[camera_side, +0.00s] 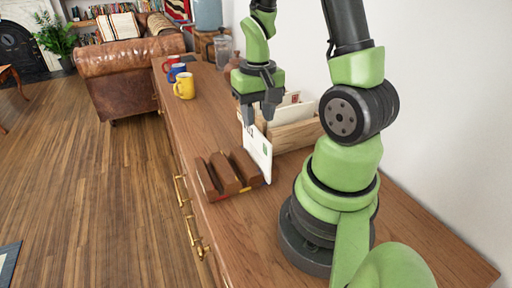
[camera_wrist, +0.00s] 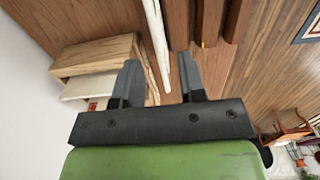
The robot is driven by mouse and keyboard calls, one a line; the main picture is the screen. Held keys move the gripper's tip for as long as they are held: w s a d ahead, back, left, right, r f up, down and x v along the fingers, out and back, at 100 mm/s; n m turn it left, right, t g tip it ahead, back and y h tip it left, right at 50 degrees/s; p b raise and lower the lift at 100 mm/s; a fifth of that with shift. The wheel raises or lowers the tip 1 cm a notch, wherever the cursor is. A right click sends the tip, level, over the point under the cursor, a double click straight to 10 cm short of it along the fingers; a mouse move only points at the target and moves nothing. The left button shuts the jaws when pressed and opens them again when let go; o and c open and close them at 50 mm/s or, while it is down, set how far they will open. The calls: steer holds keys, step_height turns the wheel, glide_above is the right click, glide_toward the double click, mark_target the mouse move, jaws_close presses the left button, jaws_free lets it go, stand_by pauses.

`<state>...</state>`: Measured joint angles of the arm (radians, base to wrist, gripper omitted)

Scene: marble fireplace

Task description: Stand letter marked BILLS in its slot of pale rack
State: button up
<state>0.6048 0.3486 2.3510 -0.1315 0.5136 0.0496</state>
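A white letter (camera_side: 258,153) with a green mark stands tilted at the right end of a dark brown slotted rack (camera_side: 226,174). Whether it sits in a slot there is unclear, and I cannot read its marking. My gripper (camera_side: 259,115) is above its top edge with the fingers apart. In the wrist view the letter (camera_wrist: 156,42) shows nearly edge-on, reaching between the open fingertips of my gripper (camera_wrist: 160,80), with a gap towards the right finger. A pale wooden rack (camera_side: 297,136) behind holds other white letters (camera_side: 293,112); it also shows in the wrist view (camera_wrist: 95,52).
Yellow (camera_side: 184,86), blue (camera_side: 176,71) and red mugs stand farther along the wooden sideboard (camera_side: 207,126). A glass jar (camera_side: 222,50) and a blue container stand at its far end. The white wall bounds the right side. The sideboard between mugs and dark rack is clear.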

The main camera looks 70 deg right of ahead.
mark_target(259, 132)
steer(key=shift+s+a+f, duration=0.1)
steer(key=shift+s+f, duration=0.05)
steer(key=shift+f, duration=1.3)
steer(key=shift+s+f, duration=0.1)
steer(key=shift+f, duration=1.35)
jaws_close()
